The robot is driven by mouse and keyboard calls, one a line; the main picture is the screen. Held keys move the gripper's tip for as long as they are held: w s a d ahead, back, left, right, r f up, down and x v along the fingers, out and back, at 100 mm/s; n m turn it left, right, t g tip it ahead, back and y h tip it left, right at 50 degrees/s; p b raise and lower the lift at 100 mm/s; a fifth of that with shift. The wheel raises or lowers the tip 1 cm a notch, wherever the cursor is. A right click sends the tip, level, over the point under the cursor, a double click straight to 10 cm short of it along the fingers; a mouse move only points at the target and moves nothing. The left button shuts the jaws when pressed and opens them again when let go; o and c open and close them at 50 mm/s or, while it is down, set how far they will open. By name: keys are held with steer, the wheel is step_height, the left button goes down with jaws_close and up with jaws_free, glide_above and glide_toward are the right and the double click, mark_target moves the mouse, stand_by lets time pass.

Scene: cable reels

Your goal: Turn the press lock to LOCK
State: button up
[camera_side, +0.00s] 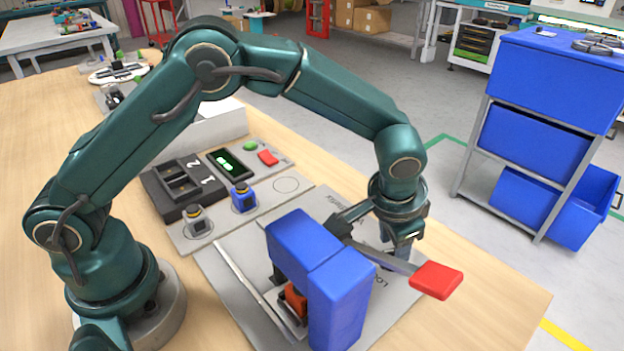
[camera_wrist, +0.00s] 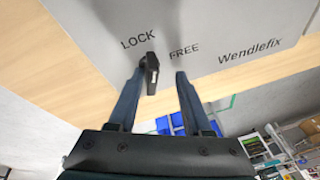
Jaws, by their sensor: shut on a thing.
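The press lock (camera_wrist: 151,72) is a small black knob on a grey plate, under the printed words LOCK and FREE in the wrist view. Its upper end lies between the two words, nearer LOCK. My gripper (camera_wrist: 160,73) is around the knob, one finger on each side, shut on it; the left finger is close against it and the right finger looks farther off. In the side view my gripper (camera_side: 390,255) points down behind the lever of the blue press (camera_side: 341,292), and the knob is hidden there.
The press lever ends in a red grip (camera_side: 436,280), close in front of my gripper. A control panel with a green display (camera_side: 228,162) and two small connectors lies left of the press. The wooden table edge is just right of the plate; blue bins (camera_side: 545,80) stand beyond.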

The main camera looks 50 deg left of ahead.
steer(key=o, duration=1.1)
steer(key=n, duration=0.4)
steer(key=d+n, duration=0.1)
steer(key=n, duration=0.1)
steer(key=shift+s+n, duration=0.25)
steer(key=shift+n, duration=0.15)
steer(key=shift+w, duration=0.1)
steer(key=shift+r, duration=0.25)
step_height(320, 180, up, 6)
steer(key=shift+r, duration=0.2)
steer(key=shift+a+r, duration=0.1)
steer(key=shift+r, duration=0.05)
